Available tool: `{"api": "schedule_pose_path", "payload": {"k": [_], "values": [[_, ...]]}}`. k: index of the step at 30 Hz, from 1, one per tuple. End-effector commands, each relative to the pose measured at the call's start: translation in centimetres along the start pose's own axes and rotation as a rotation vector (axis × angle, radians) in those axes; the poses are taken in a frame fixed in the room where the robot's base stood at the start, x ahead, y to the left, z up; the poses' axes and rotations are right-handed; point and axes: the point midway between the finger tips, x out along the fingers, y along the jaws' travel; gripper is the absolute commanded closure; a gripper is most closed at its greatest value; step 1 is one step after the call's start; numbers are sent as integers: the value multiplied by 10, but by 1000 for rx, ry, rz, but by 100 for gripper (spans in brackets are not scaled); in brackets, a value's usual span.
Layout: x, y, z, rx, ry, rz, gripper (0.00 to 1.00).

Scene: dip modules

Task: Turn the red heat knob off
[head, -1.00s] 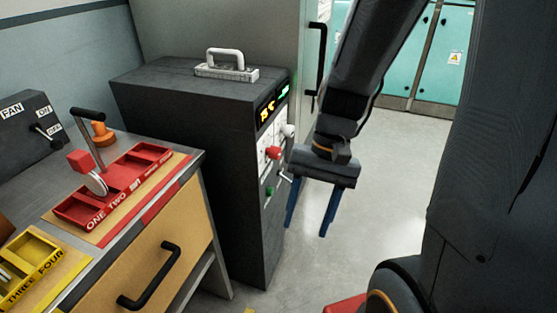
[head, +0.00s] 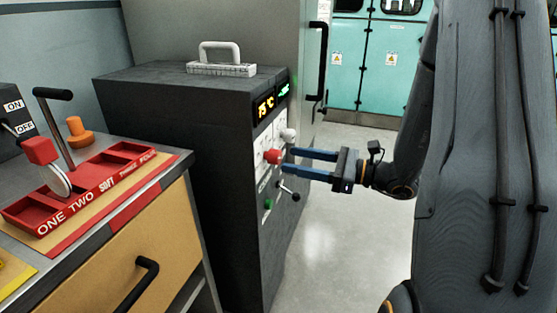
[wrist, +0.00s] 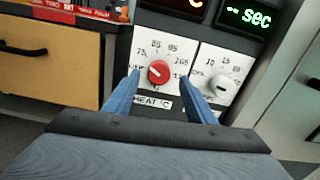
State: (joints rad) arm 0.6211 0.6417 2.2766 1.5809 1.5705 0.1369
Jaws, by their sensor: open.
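The red heat knob (head: 272,156) sits on the front panel of the dark cabinet (head: 170,160). In the wrist view the knob (wrist: 161,73) shows on a white dial plate marked with numbers, with a "HEAT °C" label below it. My gripper (head: 287,162) is open and points at the panel. In the wrist view its blue fingers (wrist: 158,95) reach toward the knob, one on each side of its lower part. I cannot tell whether they touch it. The display above reads about 75 °C in the head view.
A white timer knob (wrist: 222,87) is close to the right of the heat knob. A black lever (head: 289,191) and a green button (head: 268,204) are lower on the panel. The bench (head: 110,265) with a red tray (head: 25,215) stands left. Open floor lies to the right.

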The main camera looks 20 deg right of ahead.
Motion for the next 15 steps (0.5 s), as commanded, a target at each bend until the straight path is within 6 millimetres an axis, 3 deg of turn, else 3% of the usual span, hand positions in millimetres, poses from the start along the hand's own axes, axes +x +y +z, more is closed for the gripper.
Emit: {"api": "schedule_pose_path", "payload": {"k": [6, 15], "values": [[35, 1, 0, -1, 0, 5, 50], [53, 1, 0, -1, 2, 3, 50]]}}
